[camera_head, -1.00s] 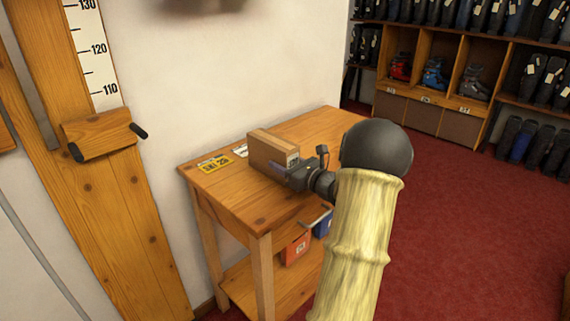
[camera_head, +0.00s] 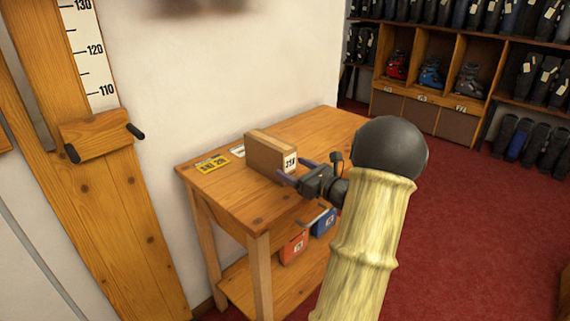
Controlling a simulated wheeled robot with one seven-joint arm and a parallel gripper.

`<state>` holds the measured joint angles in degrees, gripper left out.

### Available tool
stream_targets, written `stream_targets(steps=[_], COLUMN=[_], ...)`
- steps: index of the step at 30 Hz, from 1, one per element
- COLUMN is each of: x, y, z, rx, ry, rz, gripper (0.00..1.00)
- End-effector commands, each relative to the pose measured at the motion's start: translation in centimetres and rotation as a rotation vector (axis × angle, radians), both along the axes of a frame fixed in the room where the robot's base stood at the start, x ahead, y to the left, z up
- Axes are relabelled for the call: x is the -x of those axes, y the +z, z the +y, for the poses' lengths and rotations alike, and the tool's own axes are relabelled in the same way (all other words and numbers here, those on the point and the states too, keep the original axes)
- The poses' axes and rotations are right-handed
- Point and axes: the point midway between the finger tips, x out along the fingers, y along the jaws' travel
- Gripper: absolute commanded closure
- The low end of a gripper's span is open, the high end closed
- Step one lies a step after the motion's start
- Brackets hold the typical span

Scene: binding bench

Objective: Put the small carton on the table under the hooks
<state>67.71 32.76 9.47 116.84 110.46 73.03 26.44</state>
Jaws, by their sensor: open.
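The small brown carton (camera_head: 265,154) stands upright on the wooden table (camera_head: 225,196), near its middle, with a white printed label on its right end. My gripper (camera_head: 296,172) is open just to the right of the carton, its fingers pointing at the labelled end. The fingertips look apart from the carton, though one comes close to its lower right corner. My arm and a dark round joint hide the table's right part. The hooks are not clearly in view; a blurred dark shape (camera_head: 200,8) shows on the wall above the table.
A yellow tag (camera_head: 212,163) and a white card (camera_head: 237,151) lie left of the carton. Orange (camera_head: 293,247) and blue (camera_head: 323,223) boxes are below the tabletop. A wooden measuring post (camera_head: 110,170) stands left. Boot shelves (camera_head: 440,95) stand at the back; red floor is clear at right.

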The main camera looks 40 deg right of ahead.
Motion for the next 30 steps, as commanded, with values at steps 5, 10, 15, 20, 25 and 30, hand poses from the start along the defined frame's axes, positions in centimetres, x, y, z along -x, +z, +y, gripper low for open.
stream_targets(steps=[5,10,15,20,25,30], x=[3.7,6.0,6.8,6.8,6.7,6.7], y=[0.1,0.0,0.0,0.0,0.0,0.0], z=[-0.4,-0.5,-0.5,-0.5,-0.5,-0.5], rx=[-0.001,-0.001,-0.001,-0.001,-0.001,-0.001], ry=[-0.004,-0.001,0.000,0.001,0.001,0.001], rz=[0.000,0.001,0.000,0.000,0.000,0.000], gripper=[0.26,0.26,0.26,0.26,0.26,0.26])
